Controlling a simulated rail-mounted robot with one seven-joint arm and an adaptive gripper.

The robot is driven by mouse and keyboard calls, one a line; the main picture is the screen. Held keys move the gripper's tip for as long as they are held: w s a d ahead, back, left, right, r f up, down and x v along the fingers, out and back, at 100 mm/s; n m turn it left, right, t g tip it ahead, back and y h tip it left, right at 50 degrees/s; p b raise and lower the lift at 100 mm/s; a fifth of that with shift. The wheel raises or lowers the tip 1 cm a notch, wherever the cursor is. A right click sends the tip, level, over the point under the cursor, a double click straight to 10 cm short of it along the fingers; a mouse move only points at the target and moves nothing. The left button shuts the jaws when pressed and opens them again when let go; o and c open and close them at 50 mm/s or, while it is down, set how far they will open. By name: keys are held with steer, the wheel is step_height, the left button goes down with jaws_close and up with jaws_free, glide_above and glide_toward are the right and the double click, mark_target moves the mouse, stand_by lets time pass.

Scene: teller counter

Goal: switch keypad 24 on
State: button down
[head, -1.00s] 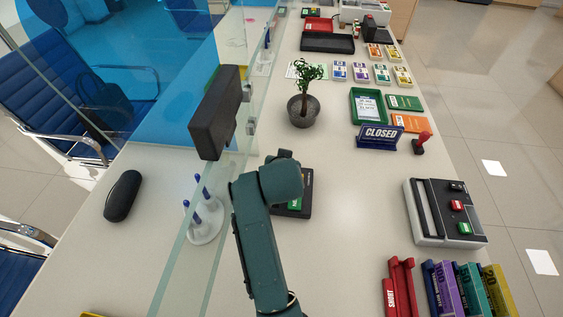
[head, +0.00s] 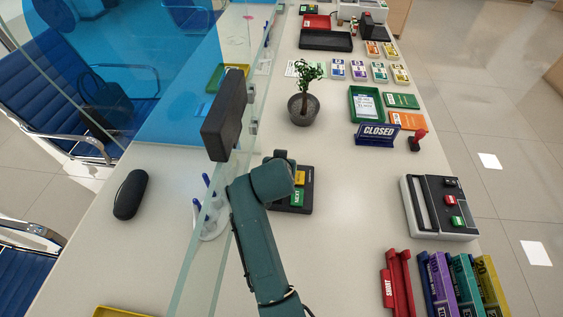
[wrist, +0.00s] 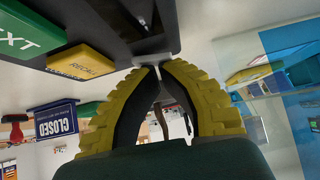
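The black keypad (head: 307,184) lies on the counter, partly behind my arm in the head view. Its green NEXT button (head: 297,198) and yellow button (head: 299,178) show. In the wrist view the keypad (wrist: 112,22) fills the top, with the green button (wrist: 28,36) and yellow RECALL button (wrist: 80,62) at left. My gripper (wrist: 158,67) has yellow ribbed fingers whose tips meet beside a small grey part (wrist: 157,59) at the keypad's edge. I cannot tell whether they touch it. The head view hides the fingers behind my arm. No number 24 is readable.
A pen stand (head: 210,222) and glass screen stand left of the keypad. A potted plant (head: 303,108) stands behind it, and a CLOSED sign (head: 377,135) behind right. A card-slot device (head: 436,208) and binders (head: 455,284) are at right. Counter between keypad and device is clear.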

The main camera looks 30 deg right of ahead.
steer(key=shift+a+f, duration=0.1)
steer(key=shift+f, duration=0.35)
stand_by(0.6)
steer(key=shift+s, duration=0.15)
steer(key=shift+s+d+f+p, duration=0.15)
steer(key=shift+d+p, duration=0.15)
steer(key=shift+p, duration=0.2)
steer(key=shift+s+d+f, duration=0.2)
steer(key=shift+d, duration=0.05)
step_height(320, 180, up, 6)
steer(key=p, duration=0.5)
steer(key=shift+f, duration=0.2)
steer(key=p+v, duration=0.2)
steer(key=v, duration=0.7)
steer(key=shift+a+r, duration=0.25)
